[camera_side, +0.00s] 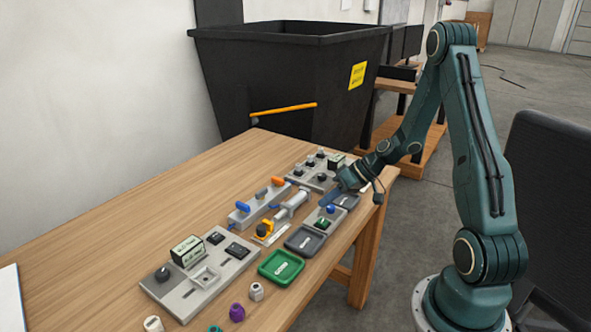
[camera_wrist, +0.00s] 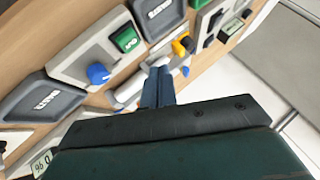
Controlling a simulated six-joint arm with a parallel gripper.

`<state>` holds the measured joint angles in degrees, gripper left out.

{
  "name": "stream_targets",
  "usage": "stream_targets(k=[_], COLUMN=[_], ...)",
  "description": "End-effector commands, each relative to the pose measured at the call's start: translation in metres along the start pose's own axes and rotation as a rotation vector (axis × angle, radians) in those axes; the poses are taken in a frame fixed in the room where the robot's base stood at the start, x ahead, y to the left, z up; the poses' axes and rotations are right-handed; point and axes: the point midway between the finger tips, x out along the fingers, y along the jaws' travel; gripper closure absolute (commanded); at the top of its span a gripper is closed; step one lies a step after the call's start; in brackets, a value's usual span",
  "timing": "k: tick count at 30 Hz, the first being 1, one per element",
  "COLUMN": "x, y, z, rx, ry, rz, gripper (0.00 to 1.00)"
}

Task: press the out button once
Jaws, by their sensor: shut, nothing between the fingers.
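A small grey panel (camera_side: 314,222) lies between two dark trays on the wooden table. It carries a green square button (camera_wrist: 125,40) with a white marking too small to read, perhaps the out button, and a blue round knob (camera_wrist: 98,73). In the side view the green button (camera_side: 323,223) sits in front of the blue knob (camera_side: 331,210). My gripper (camera_side: 327,200) is shut and empty, close to the panel's far end, and appears above it. In the wrist view its blue fingers (camera_wrist: 157,77) are together, beside the panel and apart from the green button.
Dark trays (camera_side: 305,241) flank the panel, and a green tray (camera_side: 281,266) lies nearer. A silver cylinder (camera_side: 292,203) and a yellow-orange part (camera_side: 264,230) lie to the left. Other control panels (camera_side: 198,283) stand around. A large black bin (camera_side: 300,80) is behind the table.

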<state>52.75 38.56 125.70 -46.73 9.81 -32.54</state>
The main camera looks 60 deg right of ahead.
Motion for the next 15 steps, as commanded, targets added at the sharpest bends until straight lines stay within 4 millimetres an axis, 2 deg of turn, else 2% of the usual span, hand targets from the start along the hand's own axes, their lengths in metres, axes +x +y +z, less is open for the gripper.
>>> stream_targets(k=[6,15], x=[-0.0095,-0.0111], y=[-0.0067,-0.008], z=[-0.0069,-0.0078], rx=[-0.001,0.001], ry=[0.001,0.0], rz=[0.001,0.0], gripper=[1.0,1.0])
